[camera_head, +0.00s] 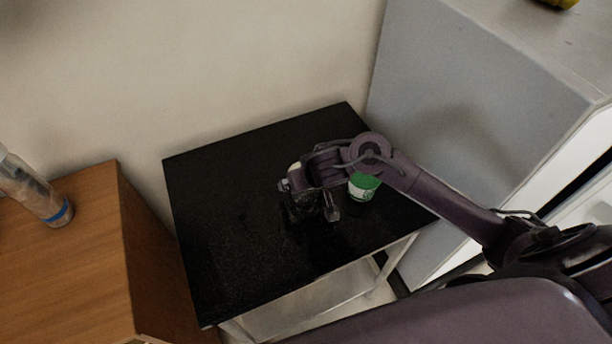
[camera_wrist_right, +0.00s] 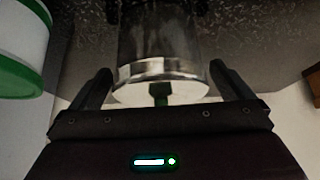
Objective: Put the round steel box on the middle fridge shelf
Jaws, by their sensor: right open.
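The round steel box (camera_wrist_right: 160,45) is a shiny metal cylinder, in the right wrist view between the two fingers of my right gripper (camera_wrist_right: 160,85). The fingers are open on either side of it; whether they touch it I cannot tell. In the head view my right gripper (camera_head: 310,203) is low over the black table (camera_head: 225,245), and the box there is dark and mostly hidden by it. The fridge (camera_head: 470,110) is the big grey body at the right. A sliver of its white inside (camera_head: 575,195) shows; the middle shelf cannot be made out. My left gripper is out of view.
A green and white container (camera_head: 363,187) stands close beside the gripper on the black table; it also shows in the right wrist view (camera_wrist_right: 22,45). A wooden cabinet (camera_head: 70,270) with a clear bottle (camera_head: 35,190) stands left. The table's left part is clear.

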